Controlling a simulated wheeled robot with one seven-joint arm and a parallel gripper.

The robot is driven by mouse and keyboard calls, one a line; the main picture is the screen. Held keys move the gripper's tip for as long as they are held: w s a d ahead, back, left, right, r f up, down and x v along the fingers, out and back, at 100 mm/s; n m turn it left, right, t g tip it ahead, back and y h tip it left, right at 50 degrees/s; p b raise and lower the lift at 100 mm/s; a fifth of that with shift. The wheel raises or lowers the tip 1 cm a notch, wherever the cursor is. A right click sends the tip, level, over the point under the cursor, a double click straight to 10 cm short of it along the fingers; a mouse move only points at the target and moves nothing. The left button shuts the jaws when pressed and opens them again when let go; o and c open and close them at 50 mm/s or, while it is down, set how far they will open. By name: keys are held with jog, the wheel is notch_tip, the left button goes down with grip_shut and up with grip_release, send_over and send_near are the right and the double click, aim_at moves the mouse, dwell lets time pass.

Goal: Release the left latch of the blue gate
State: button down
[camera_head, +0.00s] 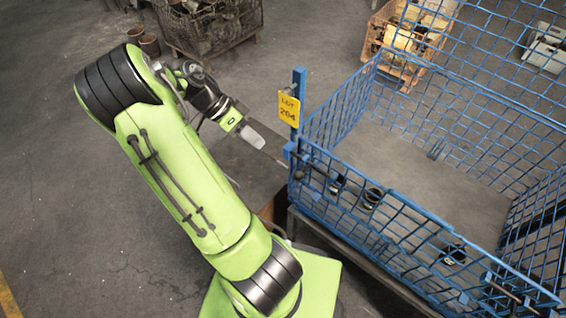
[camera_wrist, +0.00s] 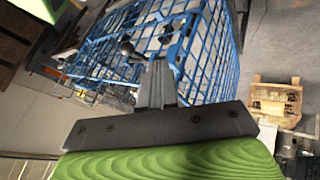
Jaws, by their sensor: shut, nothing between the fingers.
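The blue gate (camera_head: 400,225) is the low mesh front panel of a blue wire cage, and it stands upright. The left latch (camera_head: 315,169) is a dark rod with a round knob at the gate's left end, beside the blue corner post. In the wrist view a black ball knob (camera_wrist: 127,47) on a short stem shows just left of my fingertips. My gripper (camera_head: 284,164) is shut and empty, with its tips close to the left latch. It also shows in the wrist view (camera_wrist: 158,66). I cannot tell whether the fingers touch the knob.
A yellow tag reading LOT 204 (camera_head: 289,109) hangs on the corner post (camera_head: 299,90). Dark round parts (camera_head: 372,197) sit along the gate inside the cage. A wooden crate (camera_head: 405,45) stands behind the cage. Open floor (camera_head: 60,200) lies at the left.

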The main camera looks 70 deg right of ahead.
jog(key=s+a+f+b, duration=0.1)
jog(key=s+a+f, duration=0.1)
jog(key=s+f, duration=0.3)
jog(key=s, duration=0.3)
jog(key=shift+s+f+b, duration=0.3)
jog(key=shift+b, duration=0.05)
